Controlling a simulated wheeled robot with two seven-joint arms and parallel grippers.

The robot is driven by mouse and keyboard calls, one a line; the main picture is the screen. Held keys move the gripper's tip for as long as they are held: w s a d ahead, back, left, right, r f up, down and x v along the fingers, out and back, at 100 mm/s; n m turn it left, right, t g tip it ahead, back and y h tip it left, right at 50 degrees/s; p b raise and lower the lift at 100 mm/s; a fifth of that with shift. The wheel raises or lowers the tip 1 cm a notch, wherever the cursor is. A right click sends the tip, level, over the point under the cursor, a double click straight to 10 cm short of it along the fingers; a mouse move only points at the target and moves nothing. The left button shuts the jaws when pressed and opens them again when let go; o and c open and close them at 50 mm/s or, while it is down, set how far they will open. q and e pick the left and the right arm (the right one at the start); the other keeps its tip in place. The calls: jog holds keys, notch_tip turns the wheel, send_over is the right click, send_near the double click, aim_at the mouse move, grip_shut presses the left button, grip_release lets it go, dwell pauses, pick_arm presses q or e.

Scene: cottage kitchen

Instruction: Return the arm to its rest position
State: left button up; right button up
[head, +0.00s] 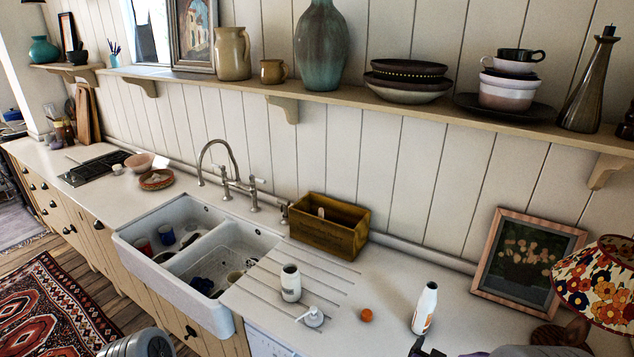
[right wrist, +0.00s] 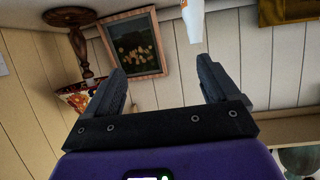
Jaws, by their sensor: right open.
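My right gripper (right wrist: 160,72) is open, with nothing between its fingers in the right wrist view. In the head view only a dark part of it (head: 427,349) shows at the bottom edge, just below a white bottle. The white bottle (head: 424,308) stands upright on the counter. It also shows in the right wrist view (right wrist: 192,20), where the picture is upside down, beyond the fingertips and apart from them. My right arm comes in at the bottom right of the head view, mostly cut off. My left gripper is not in view.
The counter (head: 385,280) also holds an orange ball (head: 366,315), a white jar (head: 290,283), a pump top (head: 314,317) and a wooden box (head: 328,225). A framed picture (head: 526,262) and flowered lamp (head: 595,283) stand right. A sink (head: 170,285) is left.

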jog(key=s+a+f+n+g+y, duration=0.1)
jog(key=a+f+g+y, duration=0.2)
jog(key=f, duration=0.4)
jog(key=s+a+f+n+y, duration=0.1)
jog(key=a+f+n+y, duration=0.1)
jog(key=a+f, duration=0.35)
jog(key=s+a+f+n+g+y, duration=0.1)
jog(key=s+a+f+g+y, duration=0.35)
jog(key=s+f, duration=0.3)
jog(key=s+a+f+g+y, duration=0.3)
jog(key=s+a+f, duration=0.3)
jog(key=s, duration=0.3)
pick_arm(q)
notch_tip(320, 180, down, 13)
jog(key=b, duration=1.3)
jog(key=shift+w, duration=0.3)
pick_arm(e)
notch_tip(320, 180, down, 13)
jog(key=shift+d+n, duration=0.25)
jog(key=shift+n, duration=0.05)
